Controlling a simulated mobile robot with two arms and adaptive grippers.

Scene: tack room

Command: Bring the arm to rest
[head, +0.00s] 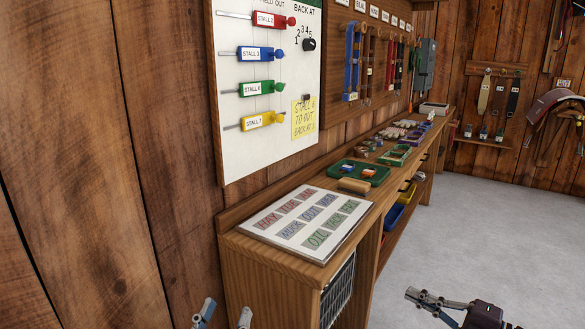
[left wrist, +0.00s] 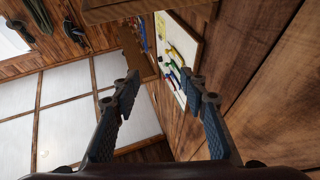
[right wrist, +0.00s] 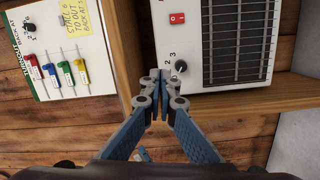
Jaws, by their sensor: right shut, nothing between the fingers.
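My left gripper (head: 225,316) shows at the bottom edge of the head view, only its two fingertips in frame, left of the wooden bench. In the left wrist view my left gripper (left wrist: 160,88) is open, with nothing between its fingers. My right gripper (head: 428,299) is at the lower right of the head view, over the grey floor and right of the bench. In the right wrist view my right gripper (right wrist: 162,84) is shut and empty, its fingertips meeting. Most of both arms is out of view.
A wooden bench (head: 270,270) runs along the wall with a card board (head: 306,222), a green tray (head: 357,173) and other items on it. A white board with coloured stall sliders (head: 265,90) hangs above. Grey floor (head: 480,230) is clear on the right.

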